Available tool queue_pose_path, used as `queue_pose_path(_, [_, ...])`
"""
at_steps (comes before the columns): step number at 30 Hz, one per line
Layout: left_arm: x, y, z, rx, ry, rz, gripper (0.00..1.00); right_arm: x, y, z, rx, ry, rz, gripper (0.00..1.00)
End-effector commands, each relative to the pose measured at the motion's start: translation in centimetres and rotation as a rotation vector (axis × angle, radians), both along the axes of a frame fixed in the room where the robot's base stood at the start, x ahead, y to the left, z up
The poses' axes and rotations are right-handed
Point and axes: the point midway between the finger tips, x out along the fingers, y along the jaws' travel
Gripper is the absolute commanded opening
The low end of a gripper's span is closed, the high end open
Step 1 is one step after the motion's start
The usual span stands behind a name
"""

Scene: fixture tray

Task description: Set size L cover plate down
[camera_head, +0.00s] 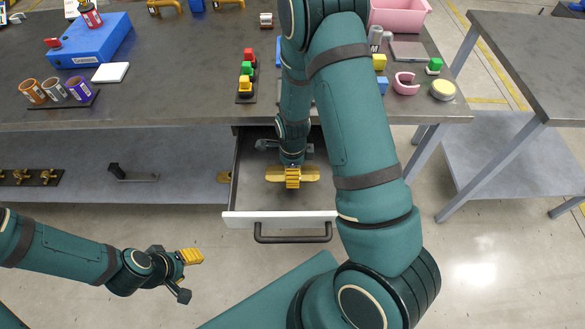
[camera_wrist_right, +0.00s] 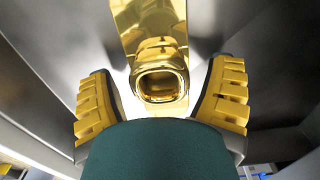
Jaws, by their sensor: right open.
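A shiny gold cover plate (camera_head: 312,173) lies in the open drawer (camera_head: 245,195), partly hidden by my right gripper (camera_head: 292,178). In the right wrist view the plate (camera_wrist_right: 150,14) runs away from me, and its raised squarish gold grip (camera_wrist_right: 160,84) stands between my fingers. My right gripper (camera_wrist_right: 161,103) is open, with a gap on each side of the grip. No size mark is readable on the plate. My left gripper (camera_head: 192,275) is open and empty over the floor, left of and in front of the drawer.
The drawer's front with its black handle (camera_head: 293,238) stands out below the grey worktop (camera_head: 190,90). The worktop holds a blue box (camera_head: 90,42), cups, coloured blocks and a pink bin (camera_head: 400,15). The lower shelf (camera_head: 95,195) carries a dark strip with gold knobs (camera_head: 22,178).

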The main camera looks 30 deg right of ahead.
Motion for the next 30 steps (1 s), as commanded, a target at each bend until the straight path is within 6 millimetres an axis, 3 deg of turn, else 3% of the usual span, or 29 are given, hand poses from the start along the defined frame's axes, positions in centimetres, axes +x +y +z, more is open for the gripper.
queue_pose_path(5, [-0.1, 0.0, 0.7, 0.0, 0.003, -0.001, 0.48, 0.1, 0.0, 1.9, -0.001, -0.004, -0.001, 0.81])
queue_pose_path(18, [-0.5, -0.1, 3.3, -0.003, 0.012, -0.002, 0.48, 0.1, 0.1, 10.5, -0.001, -0.003, 0.002, 0.81])
queue_pose_path(24, [-0.3, 0.0, 3.7, -0.001, 0.008, 0.001, 0.48, 0.0, 0.0, 12.1, 0.0, 0.0, 0.001, 0.81])
queue_pose_path(30, [-0.3, 0.0, 3.7, -0.001, 0.007, 0.002, 0.48, 0.0, 0.0, 12.3, 0.001, 0.001, 0.0, 0.81])
